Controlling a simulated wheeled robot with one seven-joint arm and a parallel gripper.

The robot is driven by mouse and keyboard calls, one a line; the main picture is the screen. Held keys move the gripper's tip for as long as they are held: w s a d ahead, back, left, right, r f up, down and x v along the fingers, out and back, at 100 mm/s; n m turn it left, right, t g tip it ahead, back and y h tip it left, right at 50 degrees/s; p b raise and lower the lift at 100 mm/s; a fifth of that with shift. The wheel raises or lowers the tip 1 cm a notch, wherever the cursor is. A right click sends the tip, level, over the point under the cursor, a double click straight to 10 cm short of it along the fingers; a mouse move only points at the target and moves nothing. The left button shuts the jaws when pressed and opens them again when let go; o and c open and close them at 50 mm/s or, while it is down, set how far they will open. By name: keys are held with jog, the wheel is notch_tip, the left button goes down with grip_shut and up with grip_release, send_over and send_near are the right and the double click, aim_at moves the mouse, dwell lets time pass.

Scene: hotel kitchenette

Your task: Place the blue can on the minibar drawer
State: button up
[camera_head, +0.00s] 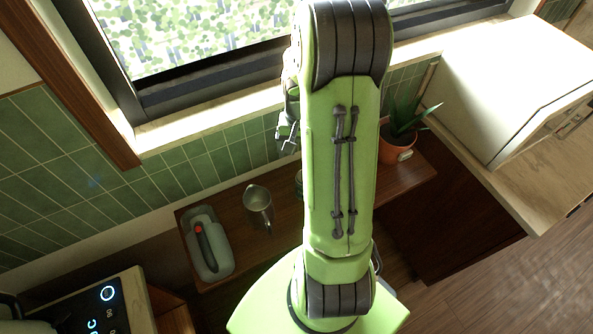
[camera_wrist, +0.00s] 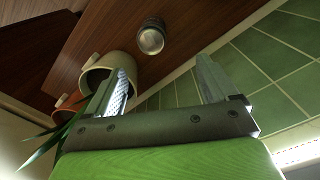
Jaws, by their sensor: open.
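A dark can with a silvery end (camera_wrist: 151,38) stands on the wooden shelf in the wrist view. Its side is too dark to tell whether it is blue. In the head view, my arm hides most of a small object (camera_head: 299,184) on the shelf, perhaps the same can. My gripper (camera_wrist: 162,68) is open and empty, its fingers apart, with the can beyond the gap between them. In the head view, part of the gripper (camera_head: 288,132) shows left of my arm, near the tiled wall. I cannot make out a minibar drawer for certain.
The wooden shelf (camera_head: 232,187) holds a metal jug (camera_head: 258,205), a grey tray with a red-and-black-handled thing (camera_head: 207,245), and a potted plant (camera_head: 398,148). A cream cup (camera_wrist: 103,72) is behind the left finger. A white box (camera_head: 505,75) stands on the right counter.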

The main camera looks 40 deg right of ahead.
send_over(299, 177)
jog(key=d, duration=0.1)
jog(key=f, duration=0.2)
jog(key=s+f, duration=0.1)
jog(key=f, duration=0.1)
jog(key=shift+d+f, duration=0.2)
notch_tip(299, 177, down, 10)
jog(key=shift+w+d+f, duration=0.1)
jog(key=shift+d+f, duration=0.05)
jog(key=shift+w+f, duration=0.2)
jog(key=shift+f, duration=0.1)
jog(key=shift+s, duration=0.15)
jog(key=shift+c, duration=1.1)
jog(key=c, duration=1.2)
notch_tip(299, 177, up, 10)
jog(key=shift+r, duration=0.1)
jog(key=shift+c, duration=0.2)
